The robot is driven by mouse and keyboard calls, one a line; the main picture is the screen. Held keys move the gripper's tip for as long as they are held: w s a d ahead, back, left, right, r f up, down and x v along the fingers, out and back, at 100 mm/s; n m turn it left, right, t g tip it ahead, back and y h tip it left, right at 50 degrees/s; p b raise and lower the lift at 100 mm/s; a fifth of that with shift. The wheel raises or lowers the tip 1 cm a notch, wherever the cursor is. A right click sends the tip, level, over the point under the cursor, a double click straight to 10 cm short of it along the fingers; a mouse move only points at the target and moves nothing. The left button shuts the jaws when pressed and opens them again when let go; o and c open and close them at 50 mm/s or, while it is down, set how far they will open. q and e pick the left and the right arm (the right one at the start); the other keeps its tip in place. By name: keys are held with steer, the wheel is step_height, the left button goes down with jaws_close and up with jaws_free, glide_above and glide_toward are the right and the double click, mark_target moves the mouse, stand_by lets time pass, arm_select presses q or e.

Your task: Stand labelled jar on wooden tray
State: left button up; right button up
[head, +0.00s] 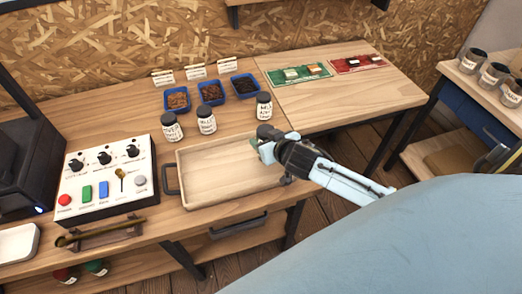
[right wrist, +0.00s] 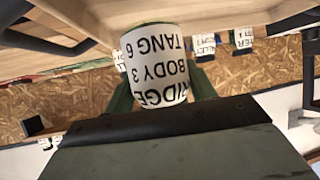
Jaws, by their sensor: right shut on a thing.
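My right gripper (head: 264,152) is shut on a labelled jar (right wrist: 158,66), over the right back part of the wooden tray (head: 222,178). The jar's white label reads RIDGE, BODY 3, TANG 6, upside down in the right wrist view, between my green fingers (right wrist: 163,92). In the head view only its dark lid (head: 265,131) shows clearly; the gripper hides the rest. I cannot tell whether its base touches the tray. The tray is otherwise empty. My left gripper is not in view.
Three other labelled jars (head: 171,127) (head: 206,120) (head: 264,106) stand behind the tray, before blue bean dishes (head: 211,93). A control box (head: 105,180) stands left. Green and red mats (head: 300,74) (head: 357,63) lie back right. A side shelf (head: 450,85) holds more jars.

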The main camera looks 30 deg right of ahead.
steer(key=shift+w+f+b, duration=0.1)
steer(key=shift+f+b, duration=0.3)
steer(key=shift+f, duration=1.55)
steer(key=shift+f, duration=0.1)
steer(key=o, duration=1.1)
steer(key=shift+f, duration=0.1)
steer(key=shift+r, duration=0.25)
steer(key=p+v, duration=0.1)
steer(key=v, duration=1.1)
